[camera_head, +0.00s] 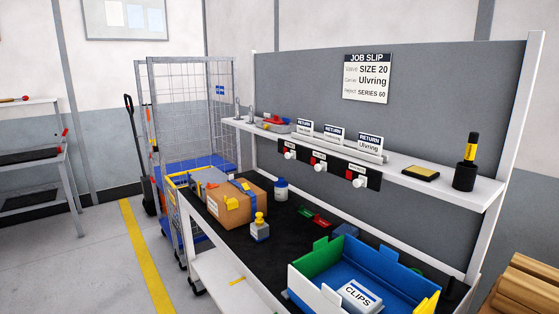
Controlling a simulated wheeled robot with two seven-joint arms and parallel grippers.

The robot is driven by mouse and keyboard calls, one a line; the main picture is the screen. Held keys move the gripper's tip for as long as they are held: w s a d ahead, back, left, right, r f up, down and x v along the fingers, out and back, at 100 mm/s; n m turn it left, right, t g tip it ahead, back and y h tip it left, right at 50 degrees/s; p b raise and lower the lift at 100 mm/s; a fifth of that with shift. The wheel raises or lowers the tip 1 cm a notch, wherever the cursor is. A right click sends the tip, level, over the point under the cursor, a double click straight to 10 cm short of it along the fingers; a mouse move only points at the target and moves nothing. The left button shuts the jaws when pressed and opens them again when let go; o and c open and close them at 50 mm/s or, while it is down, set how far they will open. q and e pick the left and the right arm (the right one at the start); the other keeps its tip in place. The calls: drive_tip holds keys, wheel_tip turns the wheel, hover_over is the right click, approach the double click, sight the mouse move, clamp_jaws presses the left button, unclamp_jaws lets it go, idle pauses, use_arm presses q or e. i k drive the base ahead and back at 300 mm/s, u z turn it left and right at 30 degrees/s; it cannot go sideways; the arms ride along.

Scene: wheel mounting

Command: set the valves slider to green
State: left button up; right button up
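Three white slider knobs sit on black panels under the front edge of the shelf: a left knob (289,154), a middle knob (319,169) and a right knob (358,182). Small red patches show beside the knobs. I see no clear green on the panels. Any lettering there is too small to read, so I cannot tell which slider is for valves. Neither of my grippers is in view.
The shelf (415,183) carries "RETURN" cards, a yellow-and-black pad (421,174) and a black-and-yellow tool (467,163). The bench middle is partly clear.

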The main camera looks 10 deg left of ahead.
sight(323, 165)
drive_tip(key=z, duration=0.05)
drive_tip(key=k, duration=0.4)
drive_tip(key=u, duration=0.7)
drive_tip(key=i, duration=1.05)
drive_tip(key=u, duration=0.1)
